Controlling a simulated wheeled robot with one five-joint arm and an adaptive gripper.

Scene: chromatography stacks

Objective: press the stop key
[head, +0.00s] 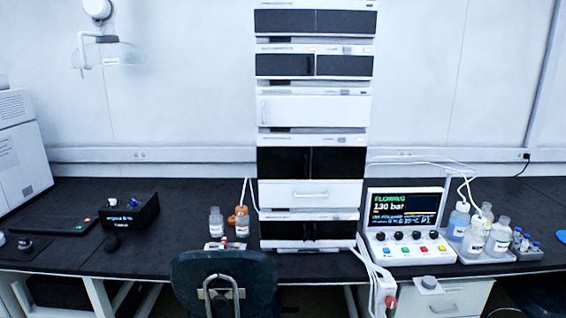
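A white control unit (378,241) stands on the dark bench right of the tall instrument stack. Its lit screen (403,208) reads "FLOWING" in green and "130 bar" in white, with smaller text below. Under the screen is a row of dark round knobs (414,236). Below them is a row of small coloured keys (422,249) on the sloped front. The key labels are too small to read, so I cannot tell which is the stop key. My gripper is not in view.
The tall instrument stack (312,194) stands mid-bench. A dark chair (222,278) stands before it. Bottles (475,239) in a tray stand right of the control unit. White cables and a red-ended white part (383,292) hang at the bench front. Bare bench (185,240) lies left of the stack.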

